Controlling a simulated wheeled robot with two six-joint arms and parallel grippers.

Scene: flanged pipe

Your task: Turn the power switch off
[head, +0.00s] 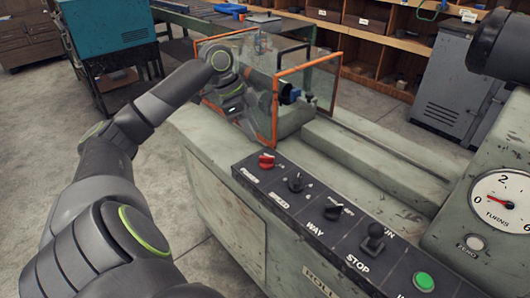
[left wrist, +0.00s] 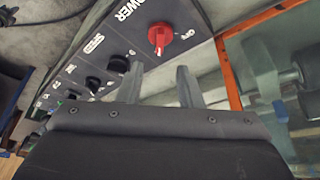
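The power switch is a red rotary knob (head: 266,161) at the far left end of the dark control panel (head: 318,222). In the left wrist view the red knob (left wrist: 160,36) sits beside the word POWER, just beyond the fingertips. A small white label by it is hard to read. My left gripper (head: 246,128) is near the orange-framed clear guard, close to the knob, and partly hard to make out. In the left wrist view its two fingers (left wrist: 160,72) are apart with nothing between them, and no contact with the knob shows. My right gripper is not in view.
The panel also has a black speed knob (head: 296,183), more black controls and a green button (head: 424,281). The orange-framed guard (head: 274,110) stands close behind the power knob. A turns dial (head: 500,203) is at the right. Space above the panel is clear.

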